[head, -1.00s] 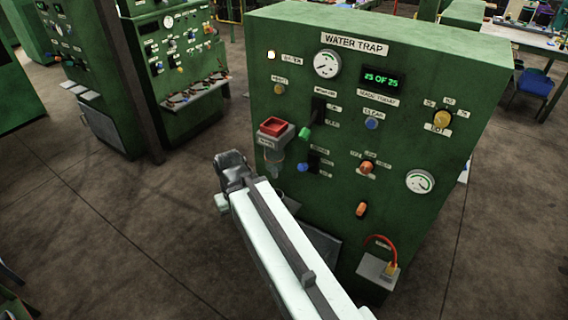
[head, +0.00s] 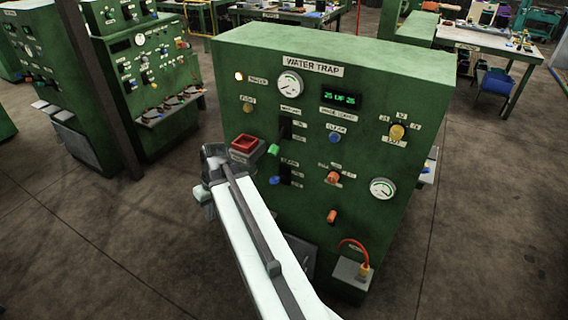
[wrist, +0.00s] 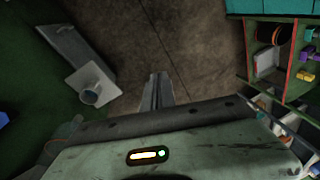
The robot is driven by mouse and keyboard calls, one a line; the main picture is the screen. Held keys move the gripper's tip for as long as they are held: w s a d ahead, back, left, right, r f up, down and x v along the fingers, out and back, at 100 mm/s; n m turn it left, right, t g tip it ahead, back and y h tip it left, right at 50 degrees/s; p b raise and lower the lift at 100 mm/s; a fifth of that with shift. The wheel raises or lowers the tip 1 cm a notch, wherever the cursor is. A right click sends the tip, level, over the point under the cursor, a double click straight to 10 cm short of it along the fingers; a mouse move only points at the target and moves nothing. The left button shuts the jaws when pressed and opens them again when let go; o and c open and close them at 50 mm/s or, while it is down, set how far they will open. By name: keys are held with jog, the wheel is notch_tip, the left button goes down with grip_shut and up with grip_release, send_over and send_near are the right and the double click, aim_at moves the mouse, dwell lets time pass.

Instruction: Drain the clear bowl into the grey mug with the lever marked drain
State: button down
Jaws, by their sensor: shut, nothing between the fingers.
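The green WATER TRAP cabinet (head: 390,90) carries two slotted levers, one with a green handle (head: 273,150) and one with a blue knob (head: 275,180). Their labels are too small to read, so I cannot tell which says drain. The clear bowl is hidden behind my arm, below the red-topped cup (head: 244,143). A pale grey mug (wrist: 90,97) stands on a grey shelf in the wrist view, left of my gripper. My gripper (wrist: 157,88) is shut and empty, its fingers over the floor.
The shelf (wrist: 78,52) juts from the green panel. A grey box with a red hose (head: 352,272) sits low on the cabinet. Another green cabinet (head: 160,75) stands behind at left. Floor (head: 90,220) is open on the left.

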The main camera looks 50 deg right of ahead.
jog(key=s+d+r+t+p, duration=0.1)
jog(key=s+d+r+p, duration=0.2)
jog(key=d, duration=0.8)
jog(key=s+d+r+t+p, duration=0.2)
jog(key=s+d+r, duration=0.5)
jog(key=d, duration=0.4)
jog(key=s+d+r+m+t+p, duration=0.1)
jog(key=s+d+r+p, duration=0.3)
jog(key=d, duration=0.8)
jog(key=shift+s+r+t+p, duration=0.3)
jog(key=shift+s+r+t, duration=0.2)
jog(key=shift+r+t, duration=0.35)
jog(key=b, duration=1.6)
send_near(278, 177)
jog(key=x, duration=0.5)
jog(key=shift+a+f, duration=0.15)
jog(key=shift+a, duration=0.05)
jog(key=shift+w+a+f, duration=0.1)
jog(key=shift+w+f, duration=0.15)
jog(key=shift+w, duration=0.05)
